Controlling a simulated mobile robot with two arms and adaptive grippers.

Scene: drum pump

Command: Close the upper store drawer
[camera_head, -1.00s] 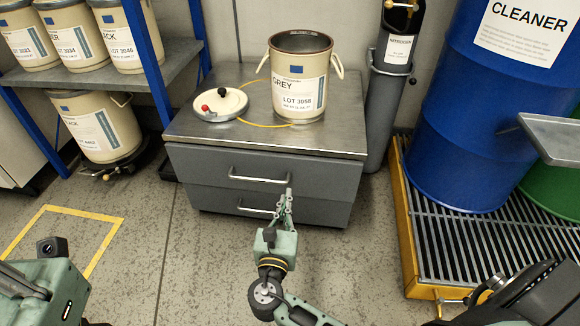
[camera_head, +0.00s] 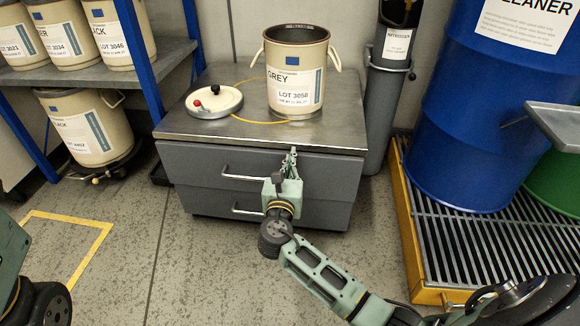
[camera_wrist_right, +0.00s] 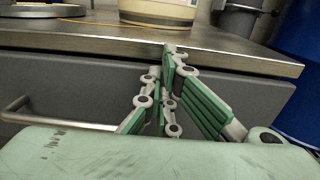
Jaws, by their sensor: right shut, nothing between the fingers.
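The grey store cabinet has an upper drawer (camera_head: 320,168) and a lower drawer (camera_head: 318,212), each with a bar handle. The upper drawer front also shows in the right wrist view (camera_wrist_right: 75,92), under the metal top's edge, with its handle at the left. My right gripper (camera_head: 291,155) is shut and empty, its fingertips at the upper drawer front, right of the upper handle (camera_head: 240,176). Whether the tips touch the front I cannot tell. My left gripper is out of view; only part of my left arm shows at the lower left.
An open grey-paint pail (camera_head: 296,95) and its lid (camera_head: 214,103) stand on the cabinet's metal top (camera_head: 345,130). A nitrogen cylinder (camera_head: 390,90) stands right of the cabinet, and a blue drum (camera_head: 480,110) on a grated yellow pallet (camera_head: 425,240). The left floor is clear.

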